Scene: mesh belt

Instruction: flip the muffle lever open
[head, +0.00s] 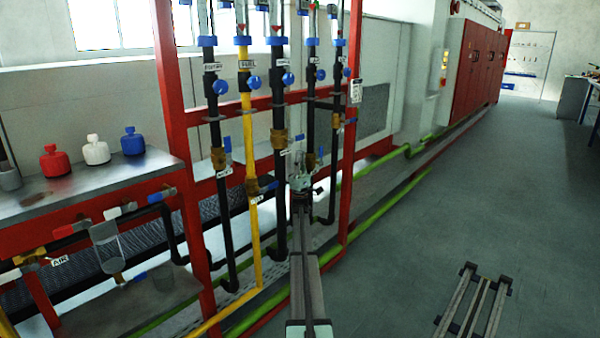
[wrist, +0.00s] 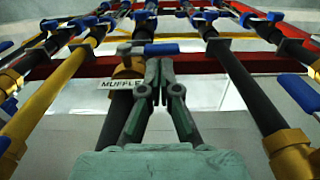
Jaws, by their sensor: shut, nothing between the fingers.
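The muffle valve's blue lever (wrist: 161,49) lies crosswise to the pipe in the wrist view, just beyond my fingertips. Its brass valve body (wrist: 130,68) is left of my fingers, with the white MUFFLE label (wrist: 117,82) below it. My gripper (wrist: 159,64) is shut and empty, its tips together close to the lever. I cannot tell whether they touch it. In the head view my gripper (head: 299,160) is just right of a thick black pipe (head: 279,205) with a brass valve (head: 278,139). The lever is hard to make out there beside my gripper.
A yellow pipe (head: 250,130) and other black pipes with blue-handled valves stand close on both sides. A red frame (head: 347,190) surrounds them. A steel bench (head: 90,178) with three capped bottles is at left. The floor at right is open around a low rail piece (head: 473,305).

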